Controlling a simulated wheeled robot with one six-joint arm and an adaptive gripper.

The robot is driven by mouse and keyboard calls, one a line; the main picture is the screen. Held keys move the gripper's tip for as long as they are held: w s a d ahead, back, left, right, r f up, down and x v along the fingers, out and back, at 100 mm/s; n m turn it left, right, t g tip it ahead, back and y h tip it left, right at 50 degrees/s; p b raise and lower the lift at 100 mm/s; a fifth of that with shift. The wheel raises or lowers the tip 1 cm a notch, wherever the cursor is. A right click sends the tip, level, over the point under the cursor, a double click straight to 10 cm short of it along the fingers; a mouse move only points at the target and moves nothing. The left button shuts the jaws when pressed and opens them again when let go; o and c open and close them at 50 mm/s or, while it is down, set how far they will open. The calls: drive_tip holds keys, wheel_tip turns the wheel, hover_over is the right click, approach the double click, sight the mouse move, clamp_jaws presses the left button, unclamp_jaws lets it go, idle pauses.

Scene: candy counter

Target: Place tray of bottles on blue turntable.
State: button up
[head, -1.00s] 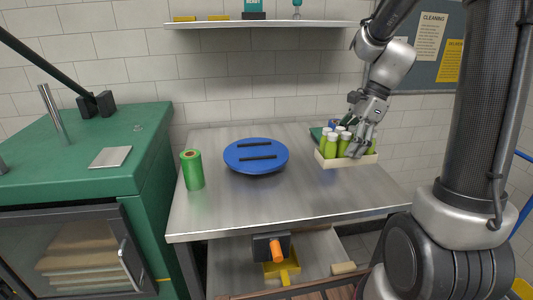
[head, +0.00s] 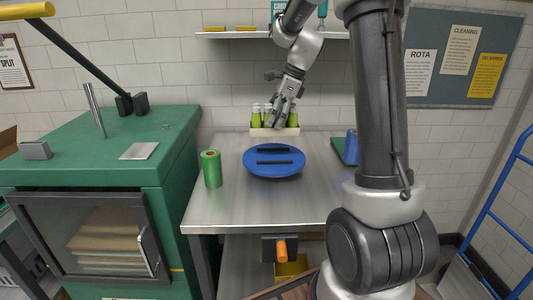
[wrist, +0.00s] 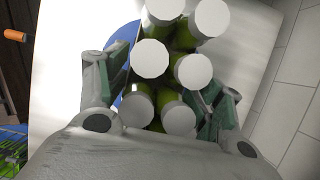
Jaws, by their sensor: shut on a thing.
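The tray of bottles (head: 274,132) is a cream, shallow box holding several green bottles (head: 257,117) with white caps. My gripper (head: 278,118) is shut on it from above, at the back of the table behind the turntable. I cannot tell how far the tray is above the tabletop. In the wrist view the white-capped bottles (wrist: 150,58) stand between my two fingers, and they hide most of the tray. The blue turntable (head: 290,169) is a round disc with two black strips, empty, on the steel table. Part of its edge shows in the wrist view (wrist: 121,37).
A green roll (head: 211,170) stands left of the turntable. A wall shelf (head: 235,34) is above. A green oven (head: 75,160) stands left. The front tabletop is clear.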

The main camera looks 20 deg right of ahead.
wheel_tip(320, 180, down, 9)
drive_tip(key=shift+r, duration=0.1)
idle(0.3)
drive_tip(key=o, duration=1.5)
drive_tip(key=shift+f, duration=0.2)
drive_tip(key=shift+r, duration=0.15)
